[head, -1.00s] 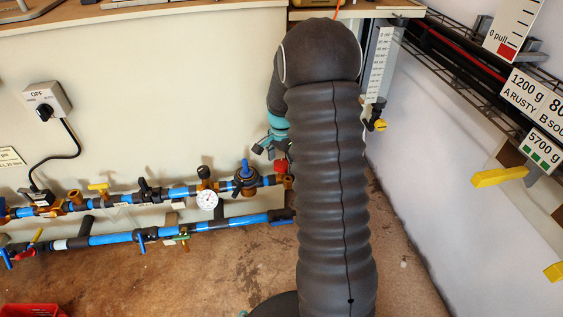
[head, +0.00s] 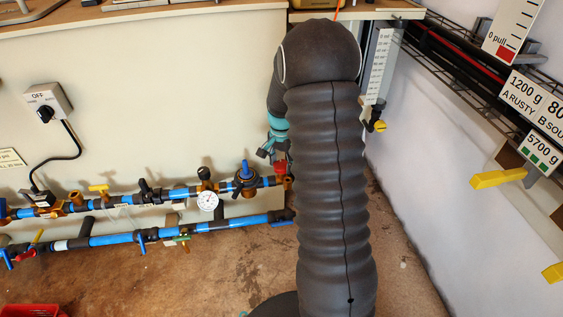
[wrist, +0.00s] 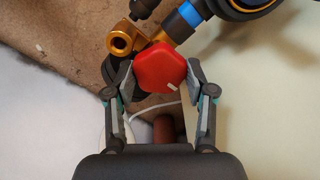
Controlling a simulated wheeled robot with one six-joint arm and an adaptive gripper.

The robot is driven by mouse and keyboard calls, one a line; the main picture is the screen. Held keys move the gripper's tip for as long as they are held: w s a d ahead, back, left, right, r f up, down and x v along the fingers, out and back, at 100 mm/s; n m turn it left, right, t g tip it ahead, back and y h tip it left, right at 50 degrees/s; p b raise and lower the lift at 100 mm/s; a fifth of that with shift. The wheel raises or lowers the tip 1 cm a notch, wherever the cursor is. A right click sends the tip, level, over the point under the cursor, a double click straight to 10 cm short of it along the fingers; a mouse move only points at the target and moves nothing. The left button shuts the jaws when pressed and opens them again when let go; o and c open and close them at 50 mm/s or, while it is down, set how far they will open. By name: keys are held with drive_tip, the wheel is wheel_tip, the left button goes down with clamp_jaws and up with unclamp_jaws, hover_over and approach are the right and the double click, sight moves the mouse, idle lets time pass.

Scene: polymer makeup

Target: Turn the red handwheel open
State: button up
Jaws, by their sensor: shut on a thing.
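The red handwheel (wrist: 160,68) is a rounded, lobed knob with a small white mark near its lower right edge. It sits between the two fingers of my gripper (wrist: 158,85) in the wrist view, with a fingertip against it on each side. My gripper is shut on it. In the head view the handwheel (head: 281,166) is a small red patch at the right end of the upper pipe, and my gripper (head: 270,153) is partly hidden behind my arm. A brass fitting (wrist: 121,42) with an open round end lies just beyond the handwheel.
The blue upper pipe (head: 220,187) carries several valves and a pressure gauge (head: 207,201). A lower blue pipe (head: 115,239) runs below it. A white wall (head: 480,220) with a shelf stands at the right. A red crate (head: 33,311) is at the bottom left.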

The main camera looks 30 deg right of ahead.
sight(282, 164)
drive_tip(key=n+p, duration=0.1)
drive_tip(key=n, duration=1)
drive_tip(key=shift+n, duration=0.3)
idle(0.4)
drive_tip(key=o, duration=1.2)
drive_tip(key=shift+c, duration=0.2)
wheel_tip(282, 164, up, 12)
